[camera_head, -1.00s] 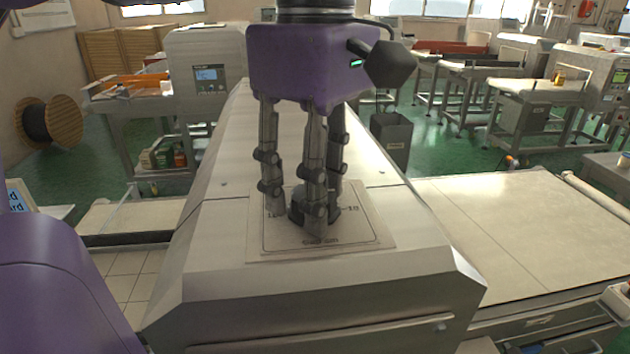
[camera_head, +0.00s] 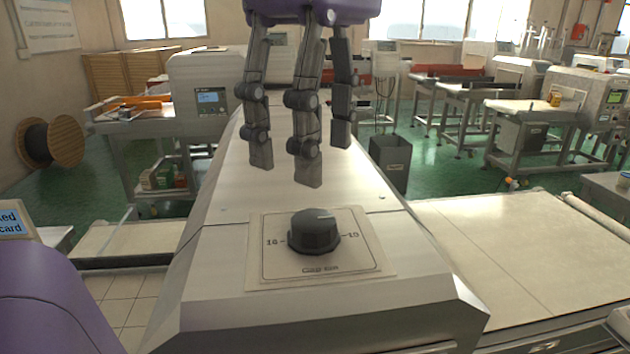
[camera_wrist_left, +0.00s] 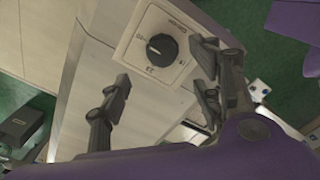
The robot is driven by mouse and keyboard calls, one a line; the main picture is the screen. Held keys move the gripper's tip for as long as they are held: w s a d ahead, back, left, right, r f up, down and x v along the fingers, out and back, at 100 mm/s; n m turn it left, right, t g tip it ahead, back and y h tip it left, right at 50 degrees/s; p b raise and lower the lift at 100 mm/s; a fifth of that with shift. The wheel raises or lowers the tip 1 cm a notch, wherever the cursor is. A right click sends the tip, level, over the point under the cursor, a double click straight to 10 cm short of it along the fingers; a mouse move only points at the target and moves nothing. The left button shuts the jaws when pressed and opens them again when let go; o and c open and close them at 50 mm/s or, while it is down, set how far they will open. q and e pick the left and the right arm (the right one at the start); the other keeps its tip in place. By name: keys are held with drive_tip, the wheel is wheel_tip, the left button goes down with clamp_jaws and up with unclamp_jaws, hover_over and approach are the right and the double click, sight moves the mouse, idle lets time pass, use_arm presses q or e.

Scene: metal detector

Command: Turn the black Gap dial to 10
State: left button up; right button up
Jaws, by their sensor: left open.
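The black Gap dial (camera_head: 313,231) sits on a pale square plate (camera_head: 275,272) on the sloped metal housing. Numbers stand left and right of the dial; they are too small to read surely, the left one like 10 or 16, the right one like 10 or 19. A pale pointer line on the dial's top runs toward the right rear. My left gripper (camera_head: 302,160) hangs above and behind the dial, fingers apart, empty and not touching it. The left wrist view also shows the dial (camera_wrist_left: 161,47) beyond the spread fingers (camera_wrist_left: 160,100). My right gripper is not in view.
The metal housing (camera_head: 220,310) has free space around the plate. A conveyor belt (camera_head: 520,245) runs to the right. A dark bin (camera_head: 391,160), a cable spool (camera_head: 50,145) and other machines stand farther back.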

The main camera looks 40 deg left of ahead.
use_arm(q)
wheel_tip(320, 180, up, 4)
drive_tip(key=shift+f, duration=0.2)
idle(0.6)
